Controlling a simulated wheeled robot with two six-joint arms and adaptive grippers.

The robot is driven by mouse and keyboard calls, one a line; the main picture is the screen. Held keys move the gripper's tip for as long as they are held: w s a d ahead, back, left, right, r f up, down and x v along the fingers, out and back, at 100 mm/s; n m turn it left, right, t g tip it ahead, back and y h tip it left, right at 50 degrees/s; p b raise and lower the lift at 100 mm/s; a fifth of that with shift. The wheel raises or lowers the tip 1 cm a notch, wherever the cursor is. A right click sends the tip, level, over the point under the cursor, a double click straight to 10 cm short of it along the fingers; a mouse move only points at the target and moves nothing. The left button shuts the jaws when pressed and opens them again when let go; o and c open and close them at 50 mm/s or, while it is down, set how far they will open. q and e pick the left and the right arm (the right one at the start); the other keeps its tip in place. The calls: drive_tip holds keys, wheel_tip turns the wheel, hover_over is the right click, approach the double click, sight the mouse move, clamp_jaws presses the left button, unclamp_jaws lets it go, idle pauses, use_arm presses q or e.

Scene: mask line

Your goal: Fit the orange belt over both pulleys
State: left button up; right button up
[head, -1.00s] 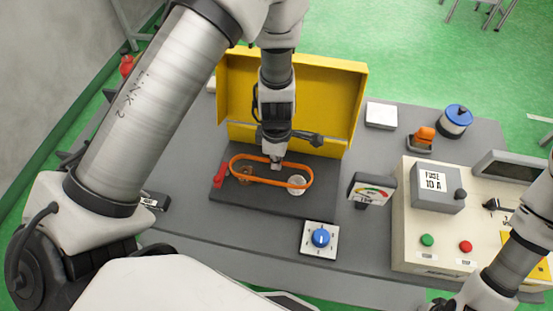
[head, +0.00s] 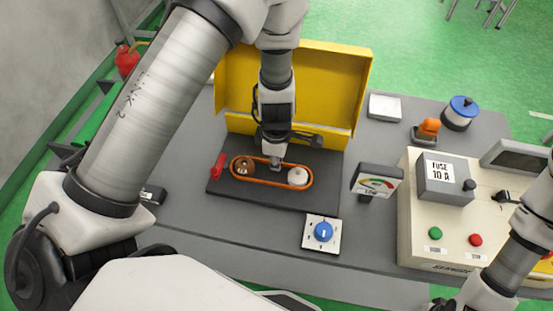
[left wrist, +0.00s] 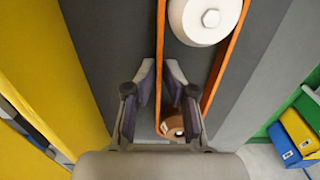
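The orange belt (head: 270,185) is a long loop over the dark base plate (head: 225,192). In the head view it encircles both the brown pulley (head: 244,166) at the left and the white pulley (head: 297,177) at the right. My left gripper (head: 277,163) points down at the belt's far strand, midway between the pulleys. My right gripper is out of view.
An open yellow cover (head: 300,85) stands behind the plate. A red lever (head: 218,166) is at its left end. A blue knob (head: 322,232), a gauge (head: 376,182) and a control box (head: 440,235) stand in front and to the right.

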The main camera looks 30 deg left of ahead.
use_arm(q)
drive_tip(key=shift+f, duration=0.25)
drive_tip(key=shift+r, duration=0.15)
drive_tip(key=shift+w+r, duration=0.1)
drive_tip(key=shift+r, duration=0.25)
wheel_tip(320, 180, up, 11)
idle(0.8)
